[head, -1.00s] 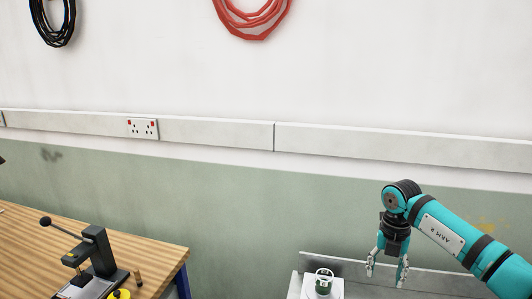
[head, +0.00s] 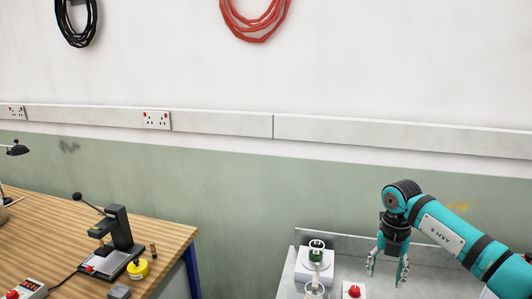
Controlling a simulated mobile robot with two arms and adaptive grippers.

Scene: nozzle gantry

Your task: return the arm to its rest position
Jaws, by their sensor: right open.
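My right arm comes in from the right edge of the head view, teal with black joints. My right gripper (head: 387,277) hangs from it, pointing down, with its two fingers spread and nothing between them. My left gripper is not in the view.
The grey bench (head: 340,245) also holds a red button on a white box (head: 353,291). At left, a wooden table (head: 150,232) carries a black lever press (head: 118,238), a yellow round item (head: 138,269) and a control box (head: 27,289). A wall stands behind.

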